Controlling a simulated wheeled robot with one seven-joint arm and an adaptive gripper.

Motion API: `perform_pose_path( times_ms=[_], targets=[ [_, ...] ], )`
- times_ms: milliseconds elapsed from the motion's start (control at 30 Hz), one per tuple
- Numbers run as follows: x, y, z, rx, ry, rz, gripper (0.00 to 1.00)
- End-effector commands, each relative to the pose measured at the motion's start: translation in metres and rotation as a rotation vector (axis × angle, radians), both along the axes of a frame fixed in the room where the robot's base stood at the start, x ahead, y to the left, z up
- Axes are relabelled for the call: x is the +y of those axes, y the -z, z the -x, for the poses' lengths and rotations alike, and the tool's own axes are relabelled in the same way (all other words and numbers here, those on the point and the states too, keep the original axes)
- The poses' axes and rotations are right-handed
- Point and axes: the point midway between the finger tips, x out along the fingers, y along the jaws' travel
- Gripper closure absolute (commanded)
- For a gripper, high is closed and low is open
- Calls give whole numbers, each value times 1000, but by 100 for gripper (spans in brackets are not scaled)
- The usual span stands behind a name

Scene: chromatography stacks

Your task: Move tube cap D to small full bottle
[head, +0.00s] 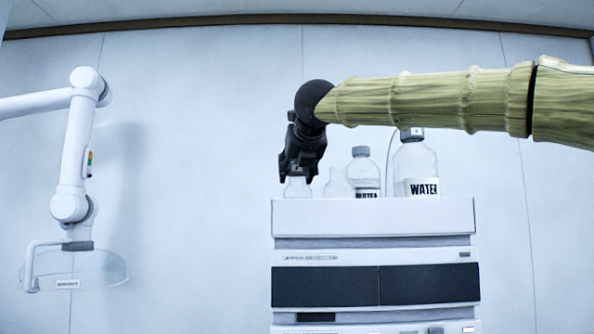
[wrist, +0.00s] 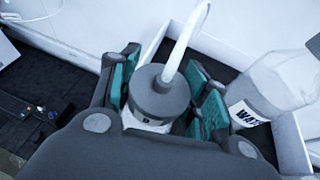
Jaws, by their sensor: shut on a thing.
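Tube cap D (wrist: 160,95) is a dark grey round cap with a white tube rising from its top. My gripper (wrist: 166,98) is shut on it, with teal pads on both sides. In the head view my gripper (head: 302,168) points down over a small clear bottle (head: 297,187) and hides the cap. I cannot tell whether the cap touches that bottle. A smaller WATER bottle (head: 364,170) with a grey top stands to the right, on the white stack. A WATER bottle (wrist: 265,92) shows right of my gripper in the wrist view.
A larger WATER bottle (head: 415,167) stands at the right of the white stack's tray (head: 372,216). Another clear bottle (head: 337,184) stands between my gripper and the smaller WATER bottle. A white wall-side arm (head: 71,175) hangs far left, with free space between.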

Motion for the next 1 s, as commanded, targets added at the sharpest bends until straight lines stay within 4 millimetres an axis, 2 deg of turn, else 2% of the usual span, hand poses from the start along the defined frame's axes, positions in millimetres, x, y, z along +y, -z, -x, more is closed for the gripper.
perform_pose_path(
  times_ms=[1000],
  targets=[
    [0, 11, 1, 0, 0, 1, 78]
  ],
)
